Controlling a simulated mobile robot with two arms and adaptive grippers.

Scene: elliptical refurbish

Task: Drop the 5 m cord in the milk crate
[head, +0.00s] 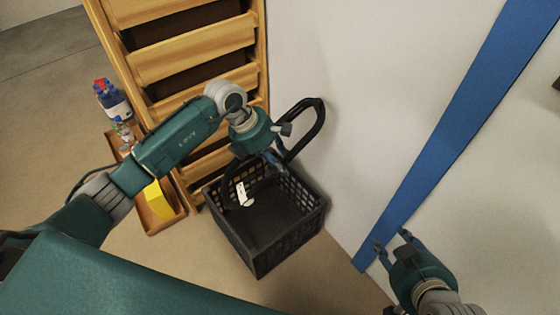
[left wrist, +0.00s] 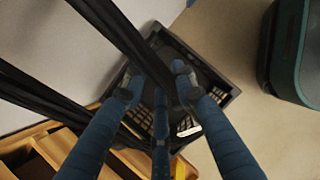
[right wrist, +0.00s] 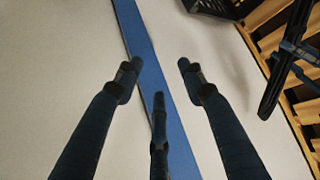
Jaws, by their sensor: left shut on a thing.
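The 5 m cord (head: 318,125) is a black looped bundle with a white tag (head: 242,194). My left gripper (head: 276,157) is shut on it and holds it above the black milk crate (head: 290,243). One loop sticks up to the right of the gripper, and the other part hangs on the left over the crate's opening. The left wrist view shows the cord (left wrist: 118,32) between the fingers (left wrist: 157,92), with the crate (left wrist: 222,88) below. Whether the cord touches the crate is unclear. My right gripper (head: 392,240) is open and empty, near the blue stripe.
A wooden shelf (head: 190,52) with slanted trays stands behind the crate. A low wooden box (head: 160,222) with a yellow item and bottles (head: 112,100) is left of it. A pale wall (head: 370,80) with a blue stripe (head: 450,120) rises on the right.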

